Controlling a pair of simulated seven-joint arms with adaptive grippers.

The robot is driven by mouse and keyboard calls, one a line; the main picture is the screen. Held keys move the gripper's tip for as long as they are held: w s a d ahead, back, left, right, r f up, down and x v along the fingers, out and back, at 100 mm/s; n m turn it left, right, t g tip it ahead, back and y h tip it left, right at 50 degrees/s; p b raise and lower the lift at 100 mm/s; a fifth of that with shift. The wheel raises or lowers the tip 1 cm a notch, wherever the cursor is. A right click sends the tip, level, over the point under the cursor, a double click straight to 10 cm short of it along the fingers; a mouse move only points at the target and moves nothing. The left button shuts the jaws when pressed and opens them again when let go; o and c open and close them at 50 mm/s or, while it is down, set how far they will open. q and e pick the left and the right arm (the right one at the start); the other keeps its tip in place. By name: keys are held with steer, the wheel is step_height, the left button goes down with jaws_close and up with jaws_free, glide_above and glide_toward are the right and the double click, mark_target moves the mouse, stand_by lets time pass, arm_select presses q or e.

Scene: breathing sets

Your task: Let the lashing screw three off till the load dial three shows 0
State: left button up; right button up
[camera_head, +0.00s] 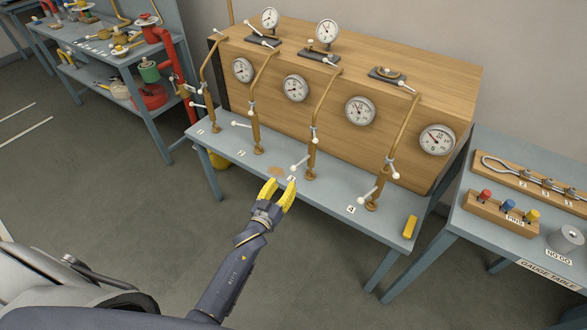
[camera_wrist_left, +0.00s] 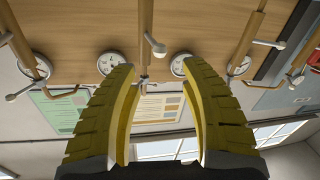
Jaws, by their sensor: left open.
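Lashing screw three (camera_head: 313,140) is a brown rod with white-ended cross handles, standing at the bench's front behind label 3 (camera_head: 291,178). Its top leans toward the wooden crate. Load dial three (camera_head: 360,110) is a round white gauge on the crate face, third from left; its reading is too small to tell. My left gripper (camera_head: 280,188) has yellow fingers, open and empty, in front of and below the screw's foot, near label 3. In the left wrist view the open fingers (camera_wrist_left: 162,100) frame a rod and white knob (camera_wrist_left: 158,50) beyond them. My right gripper is not in view.
Similar screws stand either side, including screw four (camera_head: 388,165). A yellow block (camera_head: 410,226) lies at the bench's right end. A gauge table (camera_head: 480,235) stands to the right and a cluttered bench (camera_head: 125,55) at back left. The floor in front is open.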

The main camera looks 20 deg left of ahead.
mark_target(294, 167)
arm_select(q)
steer(key=w, duration=0.6)
steer(key=w+d, duration=0.1)
steer(key=w, duration=0.2)
steer(key=shift+w, duration=0.1)
steer(key=shift+c, duration=0.2)
jaws_close()
stand_by(0.3)
